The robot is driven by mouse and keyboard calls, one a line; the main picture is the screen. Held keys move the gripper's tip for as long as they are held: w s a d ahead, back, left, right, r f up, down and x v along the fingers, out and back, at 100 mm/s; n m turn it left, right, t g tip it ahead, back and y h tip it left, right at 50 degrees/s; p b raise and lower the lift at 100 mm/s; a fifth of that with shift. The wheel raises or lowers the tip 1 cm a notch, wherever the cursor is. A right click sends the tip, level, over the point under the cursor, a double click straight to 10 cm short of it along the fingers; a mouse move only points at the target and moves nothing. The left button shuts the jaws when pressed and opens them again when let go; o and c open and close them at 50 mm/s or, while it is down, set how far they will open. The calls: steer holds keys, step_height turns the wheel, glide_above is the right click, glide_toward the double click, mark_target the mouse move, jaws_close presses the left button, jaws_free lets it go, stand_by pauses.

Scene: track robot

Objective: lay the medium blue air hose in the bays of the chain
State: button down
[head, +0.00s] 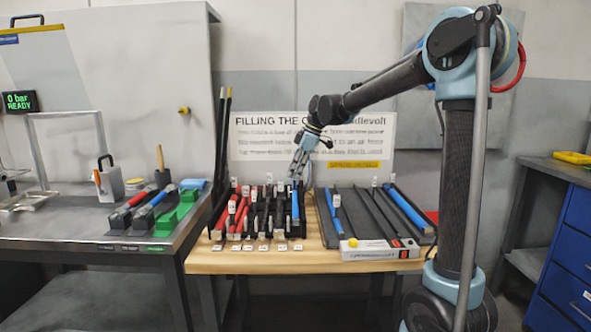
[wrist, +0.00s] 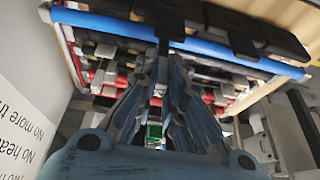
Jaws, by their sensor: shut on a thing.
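The medium blue air hose (head: 295,205) lies lengthwise along the right side of the black chain (head: 272,222), whose bays also hold red and dark lines. In the wrist view the blue hose (wrist: 215,48) runs across the picture, at the fingertips and beside black chain parts. My gripper (head: 298,178) is above the far end of the chain and points down. Its fingers (wrist: 165,50) are shut on the blue hose. The exact contact, and whether the hose rests fully on the bay floor, cannot be told.
A white box (head: 380,249) lies at the table's front. A sign (head: 250,140) stands behind. The left bench (head: 60,230) holds tools and green holders.

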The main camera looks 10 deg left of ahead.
steer(key=shift+f, duration=1.45)
steer(key=c, duration=1.6)
jaws_free()
steer(key=v, duration=1.1)
steer(key=shift+r, duration=0.4)
steer(key=shift+w+d, duration=0.15)
